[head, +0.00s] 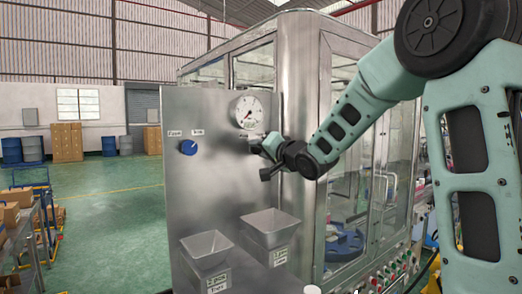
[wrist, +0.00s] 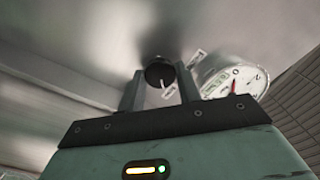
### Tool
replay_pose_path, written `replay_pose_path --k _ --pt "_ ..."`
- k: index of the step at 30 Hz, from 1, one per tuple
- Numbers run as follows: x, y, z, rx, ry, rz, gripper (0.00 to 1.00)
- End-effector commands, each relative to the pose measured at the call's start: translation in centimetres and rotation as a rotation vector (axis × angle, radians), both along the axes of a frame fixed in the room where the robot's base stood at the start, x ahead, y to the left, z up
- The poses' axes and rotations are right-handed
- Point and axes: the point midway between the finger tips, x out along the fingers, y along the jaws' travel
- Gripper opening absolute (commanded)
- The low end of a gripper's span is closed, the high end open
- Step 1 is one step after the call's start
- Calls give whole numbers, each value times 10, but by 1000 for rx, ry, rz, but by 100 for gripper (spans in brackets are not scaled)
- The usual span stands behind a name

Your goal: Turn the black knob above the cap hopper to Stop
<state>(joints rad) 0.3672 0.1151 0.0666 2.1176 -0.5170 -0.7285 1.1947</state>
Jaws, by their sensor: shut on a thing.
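The black knob (wrist: 160,72) shows in the wrist view between the two fingers of my gripper (wrist: 161,88), which is shut on it. A white pointer mark shows on the knob's face. Two small white labels (wrist: 197,58) sit beside the knob, too blurred to read. In the head view my gripper (head: 260,148) reaches the steel panel (head: 210,200) just below the gauge and hides the knob. Below it, the right-hand hopper (head: 271,222) sticks out from the panel.
A round gauge (head: 248,112) sits just above my gripper. A blue knob (head: 188,147) with two labels is to the left. A second hopper (head: 206,245) is at lower left. The glass-doored machine cabinet (head: 300,90) stands close behind my forearm. Open green floor lies left.

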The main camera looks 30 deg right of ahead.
Motion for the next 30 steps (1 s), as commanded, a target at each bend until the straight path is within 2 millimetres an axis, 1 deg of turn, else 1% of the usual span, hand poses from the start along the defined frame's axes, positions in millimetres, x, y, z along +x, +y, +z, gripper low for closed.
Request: replay_pose_path --k 3,4,5,6,14,17,19,23,30 --pt "0 0 0 2 1 -1 11" --pt "0 0 0 2 1 -1 42" --pt "0 0 0 1 1 -1 50" --pt "0 0 0 1 1 -1 55" --pt "0 0 0 0 1 -1 55" --pt "-5 0 -1 -1 -1 -1 55" --pt "-12 -1 -1 -3 -1 -1 55" --pt "-34 -2 -3 -4 -2 -2 55" --pt "-87 -3 -2 -3 -4 -2 55"
